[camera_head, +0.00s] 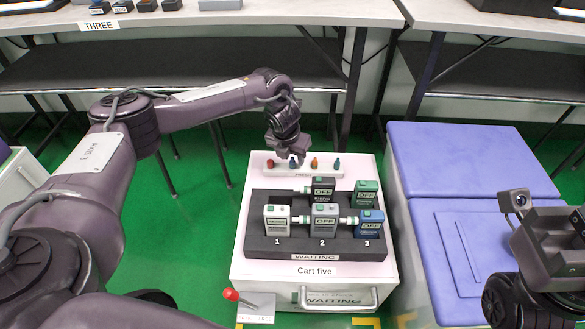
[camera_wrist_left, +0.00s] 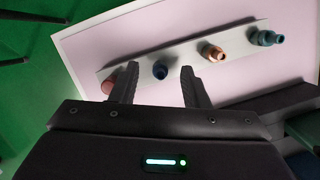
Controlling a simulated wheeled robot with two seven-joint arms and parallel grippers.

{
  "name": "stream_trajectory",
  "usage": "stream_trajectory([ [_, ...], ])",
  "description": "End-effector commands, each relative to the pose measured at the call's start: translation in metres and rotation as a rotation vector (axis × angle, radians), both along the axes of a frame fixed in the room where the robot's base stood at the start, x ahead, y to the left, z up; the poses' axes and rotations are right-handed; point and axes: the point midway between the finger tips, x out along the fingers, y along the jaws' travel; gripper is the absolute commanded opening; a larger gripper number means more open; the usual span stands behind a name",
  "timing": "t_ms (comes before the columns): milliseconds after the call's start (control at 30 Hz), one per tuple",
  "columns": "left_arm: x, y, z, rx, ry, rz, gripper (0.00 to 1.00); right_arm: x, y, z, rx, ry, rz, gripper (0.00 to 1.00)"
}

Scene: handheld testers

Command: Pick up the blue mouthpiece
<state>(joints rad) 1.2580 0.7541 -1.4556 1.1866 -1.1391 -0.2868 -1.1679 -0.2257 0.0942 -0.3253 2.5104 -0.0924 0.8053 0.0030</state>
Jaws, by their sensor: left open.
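A blue mouthpiece (camera_wrist_left: 160,70) stands upright on the white strip (camera_wrist_left: 115,73), between my open left gripper's (camera_wrist_left: 157,82) two fingers in the left wrist view, with no visible contact. In the head view my left gripper (camera_head: 292,153) points down over the strip's left half, close to a small blue mouthpiece (camera_head: 292,162). A second bluish mouthpiece stands at the strip's right end (camera_wrist_left: 265,38), also in the head view (camera_head: 337,162).
A red mouthpiece (camera_wrist_left: 109,85) and an orange one (camera_wrist_left: 212,52) flank the blue one. In front, a dark foam tray (camera_head: 260,246) holds several handheld testers on the white cart (camera_head: 250,273). A blue-lidded container (camera_head: 450,160) stands right of the cart.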

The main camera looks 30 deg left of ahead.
Motion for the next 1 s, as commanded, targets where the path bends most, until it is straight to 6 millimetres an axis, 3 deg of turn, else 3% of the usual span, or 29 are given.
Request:
stream_trajectory([
  [33,0.002,0.000,-0.012,0.001,0.001,0.001,0.41,-0.001,0.000,-0.005,0.001,-0.010,0.000,0.36],
  [100,0.004,0.000,-0.016,0.000,0.001,0.001,0.41,-0.002,0.001,-0.002,0.003,-0.024,0.000,0.36],
  [333,0.004,0.000,-0.015,-0.002,0.000,0.000,0.40,-0.004,0.000,0.006,0.014,-0.039,0.001,0.36],
  [633,0.004,0.000,-0.015,-0.002,0.000,0.000,0.01,-0.003,-0.001,0.004,0.013,-0.033,0.002,0.36],
  [1000,0.004,0.000,-0.015,-0.002,0.000,0.000,0.00,-0.003,0.001,0.003,0.002,-0.034,0.000,0.36],
])
